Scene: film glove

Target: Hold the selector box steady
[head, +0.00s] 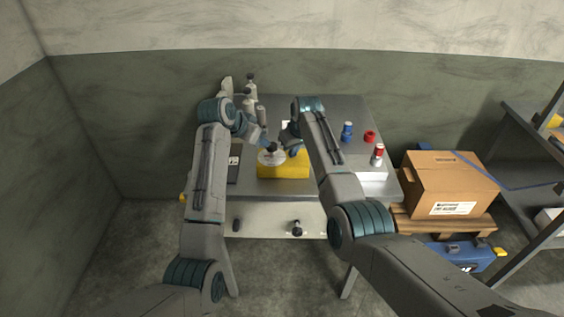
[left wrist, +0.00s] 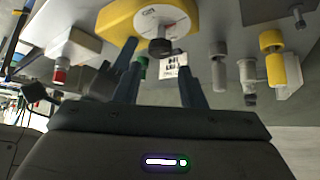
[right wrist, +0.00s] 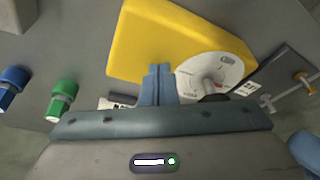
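The selector box is a yellow block (head: 285,169) on the grey table, with a white dial plate and a black knob (head: 272,147). In the left wrist view the yellow box (left wrist: 118,20) is at the top, with its black knob (left wrist: 160,47) just beyond my left gripper (left wrist: 158,65). The left fingers are apart, either side of the knob in the picture, with nothing clearly between them. My right gripper (right wrist: 157,72) has its fingers together at the edge of the yellow box (right wrist: 170,42); I cannot tell whether they touch it. In the head view my arms partly hide both grippers.
A blue knob (head: 347,131), a red ring-like part (head: 370,137) and a red-topped cylinder (head: 378,153) stand on the table's right side. Pale bottle-like items (head: 250,98) stand at the back left. A cardboard box (head: 452,184) sits on a pallet to the right.

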